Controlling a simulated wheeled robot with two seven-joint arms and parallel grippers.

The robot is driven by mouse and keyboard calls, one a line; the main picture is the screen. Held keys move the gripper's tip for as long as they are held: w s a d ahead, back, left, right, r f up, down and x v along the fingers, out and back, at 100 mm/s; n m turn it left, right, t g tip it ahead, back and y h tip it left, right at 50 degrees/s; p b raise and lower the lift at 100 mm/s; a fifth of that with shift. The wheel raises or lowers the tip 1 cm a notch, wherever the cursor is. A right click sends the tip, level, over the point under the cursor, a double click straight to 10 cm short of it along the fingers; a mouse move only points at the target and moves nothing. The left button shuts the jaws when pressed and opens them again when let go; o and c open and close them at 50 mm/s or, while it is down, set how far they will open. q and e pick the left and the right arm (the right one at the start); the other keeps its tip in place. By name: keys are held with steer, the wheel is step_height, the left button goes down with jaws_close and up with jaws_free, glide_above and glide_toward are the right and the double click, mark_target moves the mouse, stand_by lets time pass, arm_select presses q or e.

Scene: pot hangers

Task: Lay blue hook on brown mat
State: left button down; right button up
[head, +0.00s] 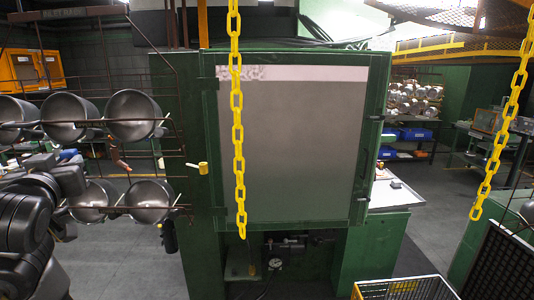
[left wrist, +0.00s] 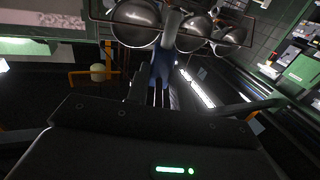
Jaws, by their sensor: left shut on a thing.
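My left gripper (head: 62,172) is at the left of the head view, among the steel pots on a wire rack. In the left wrist view its fingers (left wrist: 156,92) are shut on a dark blue piece, which I take to be the blue hook (left wrist: 160,68). A small bit of blue (head: 68,155) shows at the gripper in the head view. The hook's far end lies close to the pots, and I cannot tell whether it touches the rack. I cannot make out a brown mat in either view. My right gripper is not in view.
Several steel pots (head: 134,114) sit on the dark wire rack (head: 160,75) around the left gripper. A green cabinet (head: 208,165) with a grey panel stands in the middle. Yellow chains (head: 237,110) hang in front. A yellow-rimmed wire basket (head: 400,287) is at the lower right.

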arm_select(q)
steer(key=s+a+r+n+g+y, duration=0.3)
steer(key=s+a+r+y, duration=0.2)
steer(key=a, duration=0.5)
steer(key=w+d+f+m+t+h, duration=0.25)
steer(key=d+f+h, duration=0.2)
steer(key=f, duration=0.35)
steer(key=w+d+f+m+t+h, duration=0.2)
steer(key=w+d+f+m+h, duration=0.15)
steer(key=d+f, duration=0.35)
steer(key=s+d+f+m+h, duration=0.2)
steer(key=s+d+f+h, duration=0.15)
steer(key=f, duration=0.55)
steer(key=s+d+f+m+h, duration=0.1)
steer(key=s+d+f+h, duration=0.2)
steer(key=f, duration=0.7)
steer(key=d+n+y, duration=0.2)
steer(key=d+y, duration=0.1)
steer(key=d, duration=0.7)
step_height(320, 180, down, 14)
steer(key=b, duration=1.4)
steer(key=shift+w+a, duration=0.2)
steer(key=shift+w, duration=0.1)
